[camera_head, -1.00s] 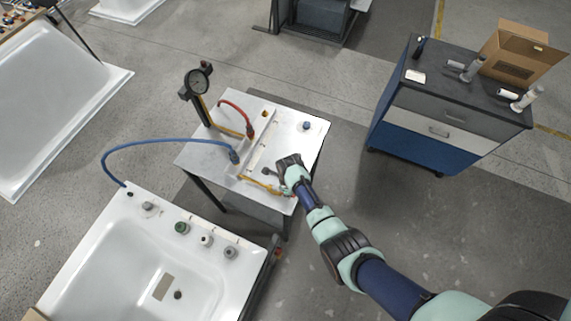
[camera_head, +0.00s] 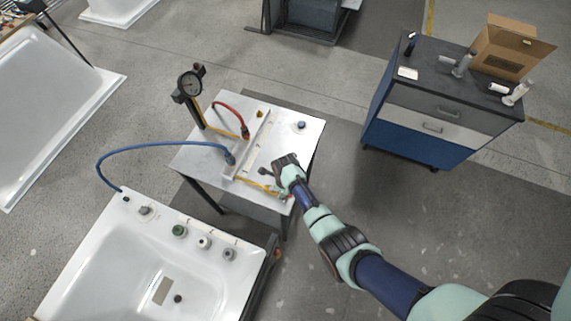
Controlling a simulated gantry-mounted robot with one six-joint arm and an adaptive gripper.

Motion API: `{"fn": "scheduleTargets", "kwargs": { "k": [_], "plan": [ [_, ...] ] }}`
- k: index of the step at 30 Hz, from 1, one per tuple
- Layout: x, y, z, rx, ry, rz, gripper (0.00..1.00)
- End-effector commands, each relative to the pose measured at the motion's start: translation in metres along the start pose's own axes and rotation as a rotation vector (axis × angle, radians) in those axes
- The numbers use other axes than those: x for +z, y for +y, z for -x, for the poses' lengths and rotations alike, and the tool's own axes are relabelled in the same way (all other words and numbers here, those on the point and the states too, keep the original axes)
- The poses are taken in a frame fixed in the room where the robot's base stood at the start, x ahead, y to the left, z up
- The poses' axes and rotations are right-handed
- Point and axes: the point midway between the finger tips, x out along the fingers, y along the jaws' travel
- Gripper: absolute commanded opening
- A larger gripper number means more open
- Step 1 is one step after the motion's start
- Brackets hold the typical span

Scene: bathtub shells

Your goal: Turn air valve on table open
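The small white table (camera_head: 290,142) stands in the middle of the view. A yellow fitting or lever (camera_head: 252,184) lies near its front edge, and a small blue knob (camera_head: 301,125) sits toward its back right. A small yellow piece (camera_head: 260,114) is near the back edge. I cannot tell for sure which of these is the air valve. My gripper (camera_head: 273,166) is over the front right part of the table, behind and to the right of the yellow fitting. Its fingers are too small to tell whether they are open or touching anything. My arm hides part of the table's front right corner.
A dial gauge (camera_head: 189,84) stands at the table's left. A red hose (camera_head: 231,108) lies on the table, and a blue hose (camera_head: 147,144) arches to the bathtub shell (camera_head: 85,262) at front left. A blue drawer cabinet (camera_head: 405,140) stands right, with open floor between.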

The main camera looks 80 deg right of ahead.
Motion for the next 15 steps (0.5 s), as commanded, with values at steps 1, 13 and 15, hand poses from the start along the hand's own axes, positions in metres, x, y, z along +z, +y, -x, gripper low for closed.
{"fn": "scheduleTargets", "kwargs": {
  "k": [1, 13, 15],
  "plan": [
    [0.000, 0.000, 0.002, -0.001, -0.001, 0.000, 0.46],
    [0.001, -0.001, 0.085, -0.003, -0.004, 0.000, 0.46],
    [0.000, 0.000, 0.099, -0.002, -0.003, 0.000, 0.46]
  ]
}}
